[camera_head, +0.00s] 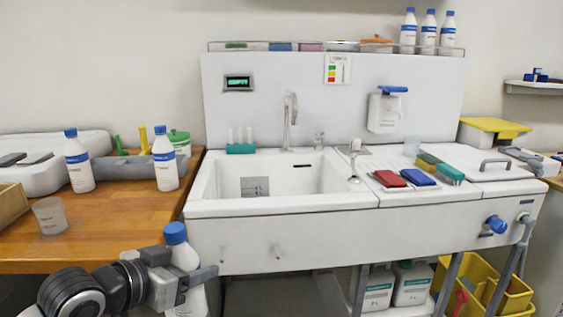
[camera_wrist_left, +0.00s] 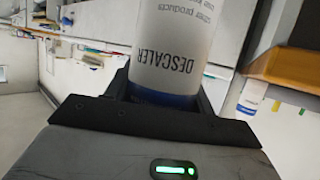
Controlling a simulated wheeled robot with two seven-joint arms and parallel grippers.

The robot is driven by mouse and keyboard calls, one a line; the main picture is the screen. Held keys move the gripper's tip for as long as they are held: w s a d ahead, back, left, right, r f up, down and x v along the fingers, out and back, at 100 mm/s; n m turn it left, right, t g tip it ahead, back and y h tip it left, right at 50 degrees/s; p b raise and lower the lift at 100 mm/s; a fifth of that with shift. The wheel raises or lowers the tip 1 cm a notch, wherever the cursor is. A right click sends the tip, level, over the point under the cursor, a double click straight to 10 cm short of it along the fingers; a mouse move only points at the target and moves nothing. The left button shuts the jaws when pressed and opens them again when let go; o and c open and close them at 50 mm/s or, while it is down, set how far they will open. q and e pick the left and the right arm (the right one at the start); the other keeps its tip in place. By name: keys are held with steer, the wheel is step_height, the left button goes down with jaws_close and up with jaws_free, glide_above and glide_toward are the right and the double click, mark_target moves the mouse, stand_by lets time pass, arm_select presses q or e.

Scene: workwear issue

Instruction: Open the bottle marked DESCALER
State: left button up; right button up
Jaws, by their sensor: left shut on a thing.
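The bottle marked DESCALER is white with a blue cap. In the head view this bottle (camera_head: 184,256) stands about upright in front of the wooden counter's right end, its cap (camera_head: 175,233) on top. My left gripper (camera_head: 182,273) is shut on its body below the cap. In the left wrist view the word DESCALER is readable on the bottle (camera_wrist_left: 178,60), and the left gripper's jaws (camera_wrist_left: 160,98) close around it near a blue band. The bottle's lower part is partly hidden by the gripper. My right gripper is not in view.
Two similar blue-capped bottles (camera_head: 79,162) (camera_head: 166,160) and a clear cup (camera_head: 50,216) stand on the wooden counter (camera_head: 115,227). The sink unit (camera_head: 280,205) is right of the held bottle. More such bottles (camera_head: 428,33) stand on the top shelf.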

arm_select(q)
steer(key=s+a+f+n+y, duration=0.1)
steer(key=f, duration=0.1)
steer(key=s+f+n+y, duration=0.1)
steer(key=s+f, duration=0.1)
steer(key=s+a+f+t+y, duration=0.1)
steer(key=s+f, duration=0.1)
steer(key=shift+a+f+n, duration=0.3)
steer(key=shift+a+n, duration=0.05)
steer(key=shift+n, duration=0.05)
steer(key=n+t+y+p, duration=0.1)
steer(key=n+y+p, duration=0.2)
steer(key=n+y, duration=0.1)
glide_toward(176, 313)
steer(key=w, duration=0.2)
steer(key=shift+a+r, duration=0.35)
steer(key=shift+r, duration=0.05)
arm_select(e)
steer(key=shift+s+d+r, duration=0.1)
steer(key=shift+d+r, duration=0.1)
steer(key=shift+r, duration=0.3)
